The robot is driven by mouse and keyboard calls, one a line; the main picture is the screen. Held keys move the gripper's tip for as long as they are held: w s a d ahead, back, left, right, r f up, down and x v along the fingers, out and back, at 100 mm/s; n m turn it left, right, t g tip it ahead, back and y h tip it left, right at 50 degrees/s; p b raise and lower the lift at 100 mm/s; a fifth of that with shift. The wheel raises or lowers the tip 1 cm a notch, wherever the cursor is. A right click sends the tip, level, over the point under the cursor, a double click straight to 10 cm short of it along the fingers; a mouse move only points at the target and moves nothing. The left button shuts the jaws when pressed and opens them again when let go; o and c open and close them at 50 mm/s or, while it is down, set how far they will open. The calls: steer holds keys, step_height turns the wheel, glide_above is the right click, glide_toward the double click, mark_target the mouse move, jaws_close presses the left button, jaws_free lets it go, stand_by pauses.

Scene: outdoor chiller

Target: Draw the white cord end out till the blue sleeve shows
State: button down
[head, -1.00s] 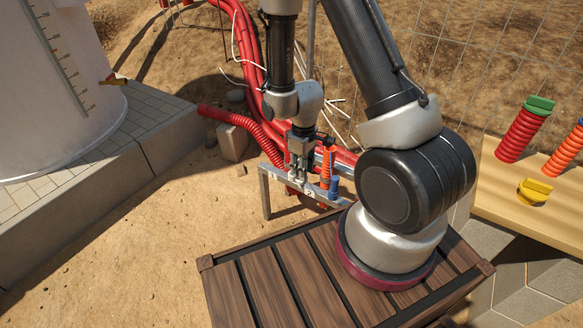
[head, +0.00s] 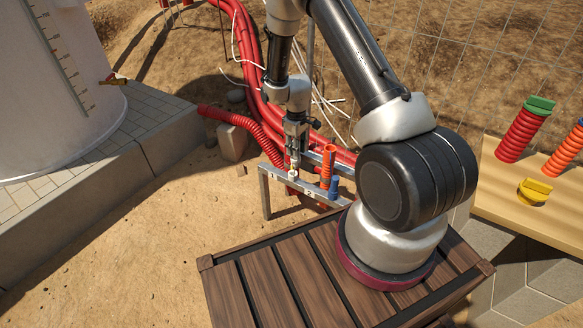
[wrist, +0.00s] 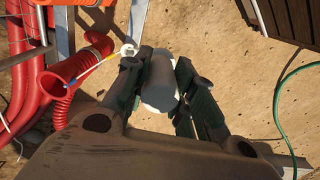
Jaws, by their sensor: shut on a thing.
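My gripper (wrist: 168,84) is shut on a thick white cylindrical piece, which I take for the white cord end (wrist: 160,82), in the wrist view. In the head view my gripper (head: 292,168) is above the left part of a metal rail (head: 268,172), with a small white piece (head: 293,175) below its tips. In the wrist view a thin pale line (wrist: 98,66) runs from a red funnel mouth (wrist: 55,88) to a white ring (wrist: 128,50). A small bluish stretch shows near the funnel; I cannot tell whether it is the sleeve.
An orange corrugated tube (head: 327,168) and a blue piece (head: 334,188) stand at the rail's right end. Red conduits (head: 262,110) run behind. A slatted wooden deck (head: 290,275) is in front. Sandy ground (head: 170,235) to the left is open.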

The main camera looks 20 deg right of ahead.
steer(key=w+d+f, duration=0.2)
steer(key=w+f, duration=0.1)
steer(key=w, duration=0.5)
steer(key=shift+w+d, duration=0.2)
steer(key=shift+d, duration=0.15)
